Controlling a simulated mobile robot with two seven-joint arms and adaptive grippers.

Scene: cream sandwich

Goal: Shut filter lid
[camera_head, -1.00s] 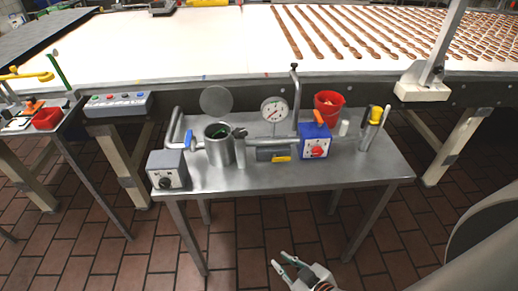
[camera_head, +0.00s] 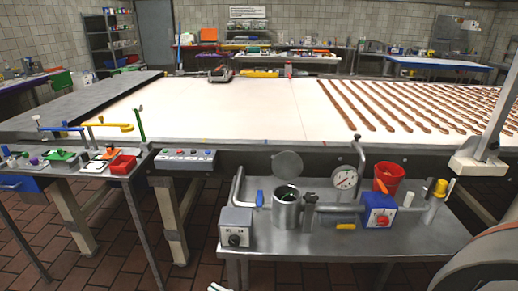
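The filter lid is a round grey disc (camera_head: 288,163) standing raised above and behind the filter, a metal cylinder (camera_head: 286,213) on the steel table. The lid is open, so the cylinder's mouth shows, with something green inside. A small piece of a gripper, which looks like my right one (camera_head: 218,288), shows at the bottom edge, well in front of and below the filter. Its fingers are mostly cut off, so its opening is hidden. My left gripper is not in view.
A long white conveyor (camera_head: 230,110) runs behind the table.

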